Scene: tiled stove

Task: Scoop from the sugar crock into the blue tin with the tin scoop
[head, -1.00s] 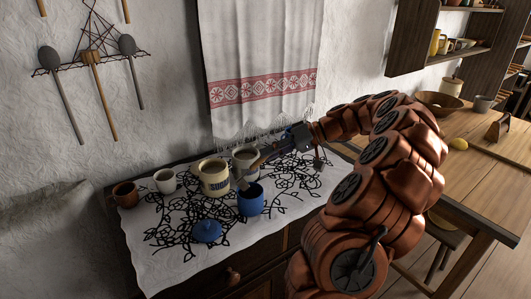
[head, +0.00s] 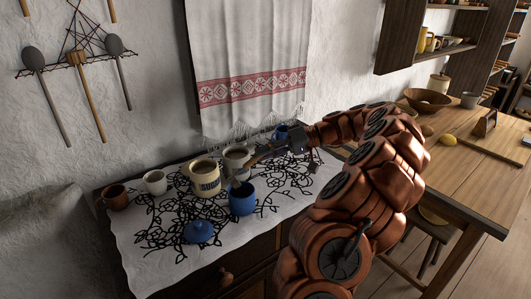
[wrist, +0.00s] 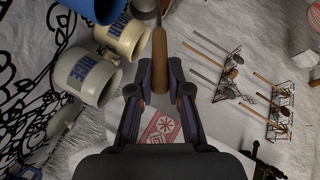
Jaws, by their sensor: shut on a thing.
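My gripper (head: 288,146) is shut on the wooden handle (wrist: 159,58) of the tin scoop, which reaches left and down in the head view. The scoop's grey metal head (wrist: 145,7) is at the top of the wrist view. In the head view its end is near the rim of the blue tin (head: 242,201), and I cannot tell whether it is over or behind the rim. The tin stands open. Two cream crocks with blue lettering (head: 205,182) (head: 236,161) stand behind it. The wrist view shows lettering like "RICE" on one crock (wrist: 86,78); the other's (wrist: 123,28) is partly readable. The scoop's contents cannot be seen.
A blue lid (head: 199,232) lies front left of the tin. A white cup (head: 155,183) and a brown mug (head: 116,197) stand left. Another blue vessel (head: 281,133) is behind my gripper. A hanging towel (head: 250,85) is close behind. The cloth's front is clear.

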